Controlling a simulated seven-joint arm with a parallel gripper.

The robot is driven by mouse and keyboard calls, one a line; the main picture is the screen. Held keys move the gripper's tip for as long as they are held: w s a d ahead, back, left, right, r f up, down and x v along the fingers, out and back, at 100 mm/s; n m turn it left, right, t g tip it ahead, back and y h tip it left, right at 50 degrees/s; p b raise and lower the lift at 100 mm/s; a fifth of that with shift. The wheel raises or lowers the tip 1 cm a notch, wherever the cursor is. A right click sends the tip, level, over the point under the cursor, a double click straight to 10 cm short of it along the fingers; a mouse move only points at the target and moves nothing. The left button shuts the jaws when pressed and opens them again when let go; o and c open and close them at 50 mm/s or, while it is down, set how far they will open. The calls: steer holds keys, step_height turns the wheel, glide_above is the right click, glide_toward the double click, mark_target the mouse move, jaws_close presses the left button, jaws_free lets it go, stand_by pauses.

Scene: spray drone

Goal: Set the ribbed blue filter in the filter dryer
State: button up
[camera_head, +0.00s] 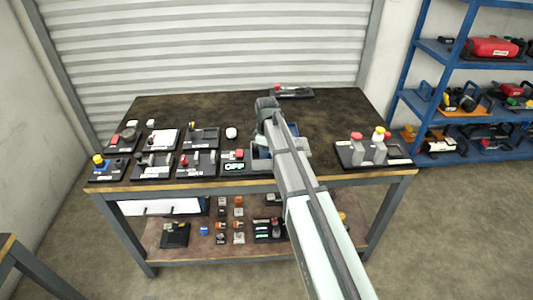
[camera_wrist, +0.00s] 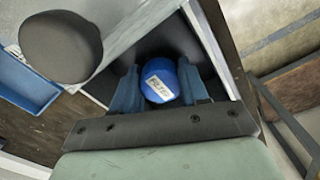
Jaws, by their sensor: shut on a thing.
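In the wrist view the blue filter (camera_wrist: 158,84), a rounded blue piece with a white printed label, sits between the two blue fingers of my gripper (camera_wrist: 160,90). The gripper is shut on it. Behind the filter is a dark recess bordered by pale grey walls (camera_wrist: 205,45); I cannot tell whether the filter touches it. In the head view my arm hides the gripper and filter.
The dark-topped table (camera_head: 330,115) holds several small switch units at left and a panel with red and yellow buttons (camera_head: 372,152) at right. A dark round knob (camera_wrist: 60,46) and a blue tray (camera_wrist: 22,85) show at left in the wrist view. The table's middle right is clear.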

steer(key=o, duration=1)
steer(key=shift+o, duration=0.2)
step_height(320, 180, up, 12)
steer(key=shift+r, duration=0.15)
